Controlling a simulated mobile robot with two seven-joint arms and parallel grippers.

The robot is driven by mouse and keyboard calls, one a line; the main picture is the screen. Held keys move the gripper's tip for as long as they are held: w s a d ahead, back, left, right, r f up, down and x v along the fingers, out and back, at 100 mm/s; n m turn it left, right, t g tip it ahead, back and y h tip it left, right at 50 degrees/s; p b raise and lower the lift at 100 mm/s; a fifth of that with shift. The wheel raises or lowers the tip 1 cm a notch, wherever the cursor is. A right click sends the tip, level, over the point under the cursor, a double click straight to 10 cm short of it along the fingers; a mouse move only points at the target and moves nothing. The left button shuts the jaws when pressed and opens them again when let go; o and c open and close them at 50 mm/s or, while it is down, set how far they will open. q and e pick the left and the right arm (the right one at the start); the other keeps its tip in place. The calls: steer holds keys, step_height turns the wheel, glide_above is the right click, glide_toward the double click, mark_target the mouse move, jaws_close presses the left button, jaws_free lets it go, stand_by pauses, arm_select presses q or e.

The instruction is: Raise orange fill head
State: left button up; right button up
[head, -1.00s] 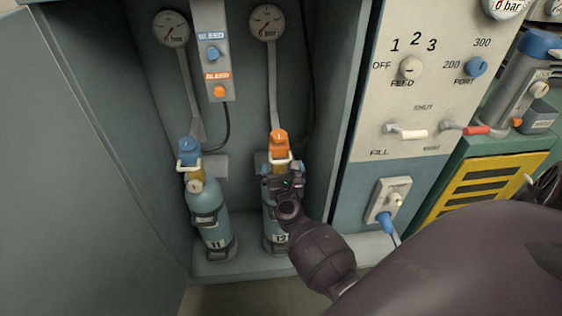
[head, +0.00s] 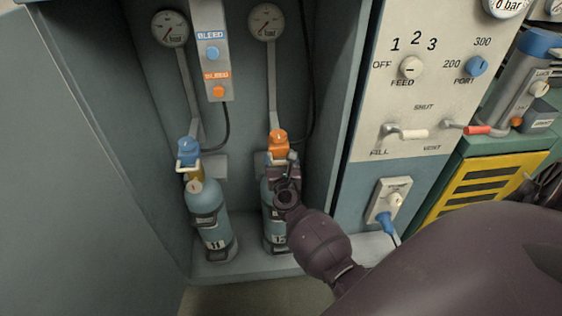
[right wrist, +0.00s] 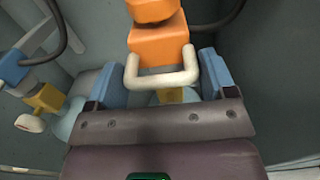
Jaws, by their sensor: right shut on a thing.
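The orange fill head (head: 277,139) sits at the top of cylinder 12 (head: 275,235), below the right gauge's pipe. It has a cream U-shaped handle, clear in the right wrist view (right wrist: 163,80), where the orange block (right wrist: 158,45) rises above it. My right gripper (head: 282,166) is shut on the fill head at its handle, with one blue-padded finger on each side. The gripper and wrist hide the neck of cylinder 12. Part of a yellow valve shows below the handle in the wrist view. My left gripper is not in view.
A blue fill head (head: 188,150) stands to the left on cylinder 11 (head: 210,225). A bleed panel (head: 213,65) hangs between the two pipes. The control panel (head: 420,75) with its knobs and levers is at the right. The cabinet walls close in the bay.

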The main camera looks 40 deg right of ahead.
mark_target(281, 146)
steer(key=shift+c, duration=1)
step_height(281, 146, up, 6)
steer(key=p, duration=0.3)
steer(key=shift+w+f, duration=0.1)
steer(key=shift+w, duration=0.05)
step_height(281, 146, up, 8)
steer(key=p, duration=0.6)
steer(key=o, duration=1.1)
steer(key=shift+o, duration=0.7)
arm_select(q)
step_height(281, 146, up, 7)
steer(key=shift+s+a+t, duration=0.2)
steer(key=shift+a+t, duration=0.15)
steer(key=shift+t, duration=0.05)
arm_select(e)
steer(key=shift+f, duration=0.1)
